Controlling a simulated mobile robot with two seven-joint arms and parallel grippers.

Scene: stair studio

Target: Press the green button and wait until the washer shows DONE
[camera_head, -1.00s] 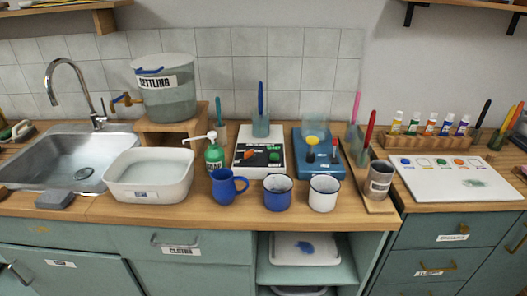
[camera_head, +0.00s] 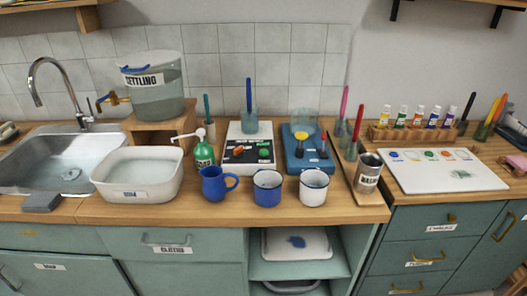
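The washer appears to be the white box (camera_head: 233,163) at the back middle of the counter. Its dark front panel carries an orange button and a green button (camera_head: 264,153). The panel's small markings are too blurred to read, so I cannot tell what it shows. A clear cup with a blue-handled brush (camera_head: 249,97) stands on its back part. Neither of my grippers is in view, and nothing touches the green button.
A green pump bottle (camera_head: 204,154) is left of the washer. A blue device (camera_head: 296,161) is right. A white basin (camera_head: 115,185) stands further left.

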